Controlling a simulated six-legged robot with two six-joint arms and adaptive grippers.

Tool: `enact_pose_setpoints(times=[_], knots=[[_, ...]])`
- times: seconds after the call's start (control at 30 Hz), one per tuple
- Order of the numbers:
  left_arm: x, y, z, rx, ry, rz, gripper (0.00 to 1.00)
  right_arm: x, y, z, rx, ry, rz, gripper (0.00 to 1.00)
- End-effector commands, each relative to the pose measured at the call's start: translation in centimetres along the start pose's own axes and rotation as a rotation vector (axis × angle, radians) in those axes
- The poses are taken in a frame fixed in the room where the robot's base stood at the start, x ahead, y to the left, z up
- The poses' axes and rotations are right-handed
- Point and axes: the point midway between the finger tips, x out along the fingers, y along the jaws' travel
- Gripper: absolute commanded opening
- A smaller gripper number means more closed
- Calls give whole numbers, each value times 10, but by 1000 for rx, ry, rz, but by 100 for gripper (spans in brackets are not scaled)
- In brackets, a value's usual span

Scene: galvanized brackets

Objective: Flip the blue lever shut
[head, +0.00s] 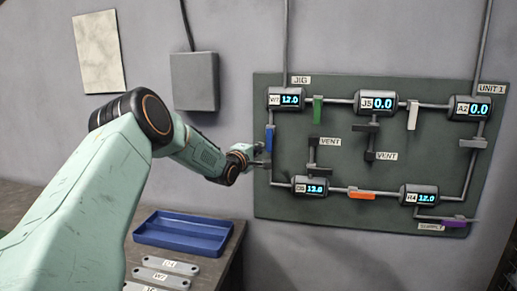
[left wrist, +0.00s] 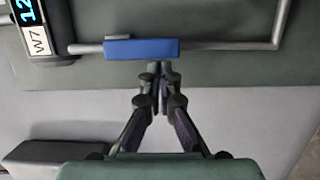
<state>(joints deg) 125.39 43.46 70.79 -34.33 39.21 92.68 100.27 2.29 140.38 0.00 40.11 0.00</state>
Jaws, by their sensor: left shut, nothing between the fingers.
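The blue lever (head: 270,138) is on the left vertical pipe of the green panel (head: 340,220), below the W7 gauge (head: 287,98). It lies along its pipe, as the left wrist view (left wrist: 142,49) also shows. My left gripper (head: 262,155) is at the panel's left edge, by the lever's lower part. In the left wrist view its fingertips (left wrist: 158,69) are together and empty, right beside the lever's edge. I cannot tell whether they touch it. My right gripper is not in view.
Other levers on the panel are green (head: 318,110), white (head: 412,116), orange (head: 375,195) and purple (head: 453,222). Grey vent levers sit mid-panel. A grey box (head: 195,82) is on the wall. A blue tray (head: 183,243) and labelled plates lie on the bench below.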

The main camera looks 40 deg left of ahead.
Motion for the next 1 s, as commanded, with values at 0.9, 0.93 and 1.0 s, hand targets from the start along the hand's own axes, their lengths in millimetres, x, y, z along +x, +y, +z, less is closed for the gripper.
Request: enact_pose_setpoints(times=[0.9, 0.93, 1.0], knots=[[1, -4, 5, -96, 0, 24, 0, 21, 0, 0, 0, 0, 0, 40], [1, -5, 6, -101, 0, 25, 0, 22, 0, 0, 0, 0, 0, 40], [2, -5, 6, -114, -1, 29, 0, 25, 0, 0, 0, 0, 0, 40]])
